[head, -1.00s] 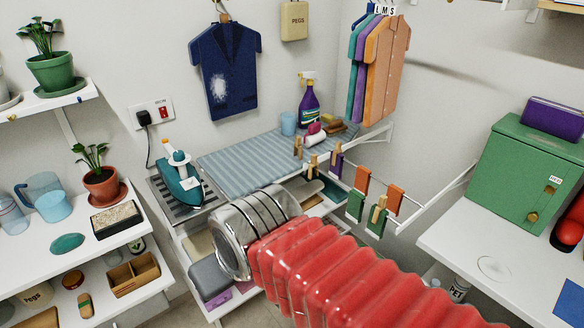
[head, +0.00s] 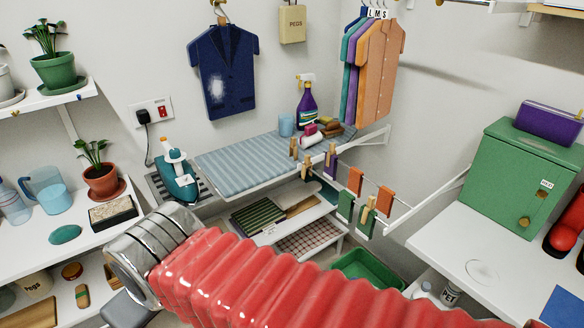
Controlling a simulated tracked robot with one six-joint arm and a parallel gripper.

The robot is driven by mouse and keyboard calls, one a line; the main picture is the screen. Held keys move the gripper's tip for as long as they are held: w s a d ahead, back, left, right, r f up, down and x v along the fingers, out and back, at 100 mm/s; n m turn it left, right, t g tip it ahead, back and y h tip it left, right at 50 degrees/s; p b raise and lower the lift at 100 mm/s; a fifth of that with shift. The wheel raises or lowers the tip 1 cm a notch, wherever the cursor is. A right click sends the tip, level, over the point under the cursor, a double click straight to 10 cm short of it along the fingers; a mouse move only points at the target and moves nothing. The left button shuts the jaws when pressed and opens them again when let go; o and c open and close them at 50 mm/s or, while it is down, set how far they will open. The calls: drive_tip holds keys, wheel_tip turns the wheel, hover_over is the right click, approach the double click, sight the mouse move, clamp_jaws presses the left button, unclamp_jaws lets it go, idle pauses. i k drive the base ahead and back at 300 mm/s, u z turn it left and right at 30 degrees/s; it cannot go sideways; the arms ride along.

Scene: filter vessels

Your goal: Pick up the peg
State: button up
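Several wooden clothes pegs show in the head view. One peg (head: 366,213) is on the rack rail at the front, by a green cloth. Others stand near the ironing-board edge, including one peg (head: 306,166) and one with a purple cloth (head: 329,165). A small wooden piece with a green band (head: 82,296) lies on the lower left shelf; I cannot tell if it is a peg. My red ribbed arm with its metal cuff crosses the lower middle to the lower left. My gripper's fingers are not in view.
A striped ironing board (head: 240,165) carries a spray bottle (head: 307,103) and a teal iron (head: 176,178) stands at its left. A green cabinet (head: 520,180) stands right. A green tub (head: 370,270) is below the rack.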

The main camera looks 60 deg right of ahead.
sight(308, 163)
drive_tip(key=u, duration=0.1)
drive_tip(key=k, duration=1.25)
drive_tip(key=z, duration=0.9)
drive_tip(key=i, duration=1.65)
